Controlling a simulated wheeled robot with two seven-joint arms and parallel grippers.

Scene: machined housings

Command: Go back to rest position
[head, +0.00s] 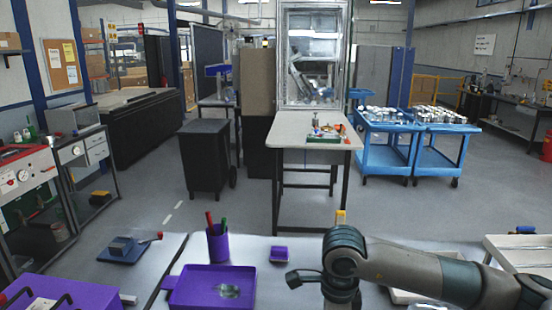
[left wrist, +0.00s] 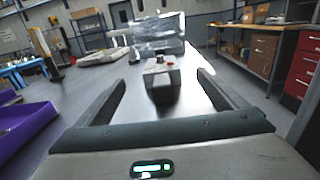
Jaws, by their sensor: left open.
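My left gripper (left wrist: 162,78) shows in the left wrist view with its two dark fingers spread wide. It is open, with nothing held between the fingers. A grey block-shaped object with a red part (left wrist: 162,70) shows beyond the fingers, apart from them. In the head view my left gripper is out of frame. My right arm comes in from the right over the table, its bent joint low in the picture, but its gripper fingers do not show. A shiny metal piece (head: 228,291) lies in a purple tray (head: 190,291) on the near table.
The near table (head: 262,250) also holds a purple cup (head: 217,243) with pens, a small purple block (head: 279,254) and a purple bin (head: 75,291). A purple container (left wrist: 22,130) stands left of my left gripper. Blue carts (head: 380,122) with metal parts stand farther back.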

